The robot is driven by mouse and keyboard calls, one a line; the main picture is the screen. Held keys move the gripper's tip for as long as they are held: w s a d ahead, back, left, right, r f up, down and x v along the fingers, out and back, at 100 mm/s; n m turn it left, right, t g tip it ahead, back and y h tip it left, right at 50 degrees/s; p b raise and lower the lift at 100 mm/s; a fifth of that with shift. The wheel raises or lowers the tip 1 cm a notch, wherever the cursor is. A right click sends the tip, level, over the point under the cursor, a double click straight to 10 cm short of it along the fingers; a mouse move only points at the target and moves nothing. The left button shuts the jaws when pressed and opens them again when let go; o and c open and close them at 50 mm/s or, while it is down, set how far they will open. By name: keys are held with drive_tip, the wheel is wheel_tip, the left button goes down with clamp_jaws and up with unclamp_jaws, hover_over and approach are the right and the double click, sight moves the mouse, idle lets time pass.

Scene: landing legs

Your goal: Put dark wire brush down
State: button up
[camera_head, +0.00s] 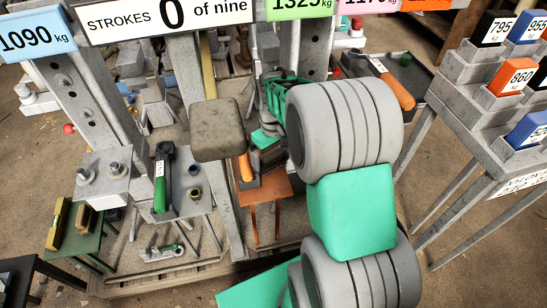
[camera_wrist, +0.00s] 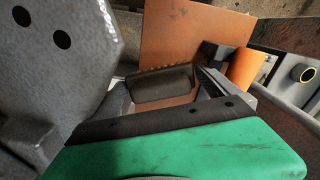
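The dark wire brush (camera_wrist: 160,86) shows in the wrist view as a dark brown block with a ridged upper edge. It lies between the two grey fingers of my gripper (camera_wrist: 164,76), which appear closed on its ends. The orange stand (camera_wrist: 190,28) fills the view behind it. In the head view the brush (camera_head: 271,160) is small and partly covered by my gripper (camera_head: 267,150), over or on the orange stand (camera_head: 266,191). I cannot tell whether the brush touches the stand's top.
An orange-handled tool (camera_head: 245,167) is close beside the brush. A hanging brown block (camera_head: 218,130) and grey upright stand to the left. A grey table (camera_head: 200,181) holds a green-handled tool (camera_head: 161,180). A green table (camera_head: 76,243) carries brushes. Weight blocks stand on the right.

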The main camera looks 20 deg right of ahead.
sight(273, 155)
wheel_tip(273, 155, up, 12)
drive_tip(key=p, duration=0.3)
drive_tip(key=s+a+m+t, duration=0.2)
drive_tip(key=s+a, duration=0.7)
drive_tip(key=s, duration=0.4)
drive_tip(key=shift+a, duration=0.2)
